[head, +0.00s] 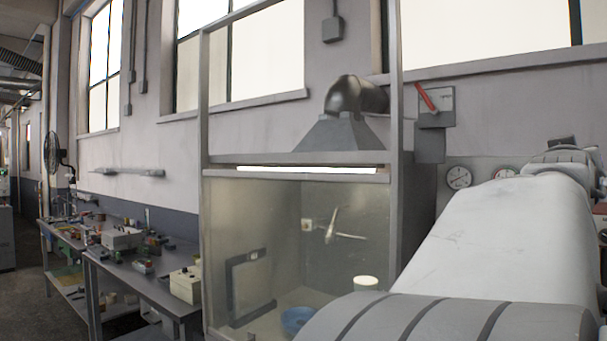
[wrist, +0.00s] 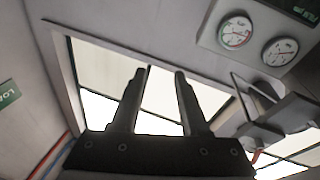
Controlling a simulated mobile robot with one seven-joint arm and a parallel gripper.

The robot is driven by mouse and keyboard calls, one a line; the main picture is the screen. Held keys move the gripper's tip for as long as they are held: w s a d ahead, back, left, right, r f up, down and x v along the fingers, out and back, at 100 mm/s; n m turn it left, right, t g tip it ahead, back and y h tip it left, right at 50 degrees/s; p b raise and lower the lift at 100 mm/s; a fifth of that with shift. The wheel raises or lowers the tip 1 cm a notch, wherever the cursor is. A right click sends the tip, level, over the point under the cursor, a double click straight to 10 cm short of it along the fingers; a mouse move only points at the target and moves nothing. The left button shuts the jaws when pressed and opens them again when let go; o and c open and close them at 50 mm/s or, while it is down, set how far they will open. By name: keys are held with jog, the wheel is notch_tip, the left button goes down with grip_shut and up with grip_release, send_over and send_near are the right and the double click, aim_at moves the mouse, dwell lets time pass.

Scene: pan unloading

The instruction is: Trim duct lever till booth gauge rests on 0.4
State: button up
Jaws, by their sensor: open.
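A red lever (head: 427,98) sits on a grey wall box (head: 436,118) to the right of the booth's duct (head: 357,94); its upper end tilts left. Two round white gauges, a left one (head: 459,177) and a right one (head: 503,174), are on the wall below and right of the lever. Two gauges also show in the wrist view, one with a partly coloured dial (wrist: 235,33) and one plain (wrist: 280,51). I cannot tell which is the booth gauge or read its value. My gripper (wrist: 160,72) is open, with nothing between its fingers, apart from the gauges.
A glass-fronted booth (head: 290,175) stands in the middle, with a blue bowl (head: 296,319) inside. A cluttered workbench (head: 150,280) runs along the wall at left. My arm fills the lower right of the head view. A green sign (wrist: 8,95) is at left in the wrist view.

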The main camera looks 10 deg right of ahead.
jog(key=shift+s+d+f+m+b, duration=0.2)
jog(key=shift+s+d+f, duration=0.25)
jog(key=shift+d, duration=0.2)
jog(key=shift+s+d+f+m+b, duration=0.2)
jog(key=shift+s+d+f, duration=0.2)
jog(key=shift+d, duration=0.2)
jog(key=shift+w, duration=0.1)
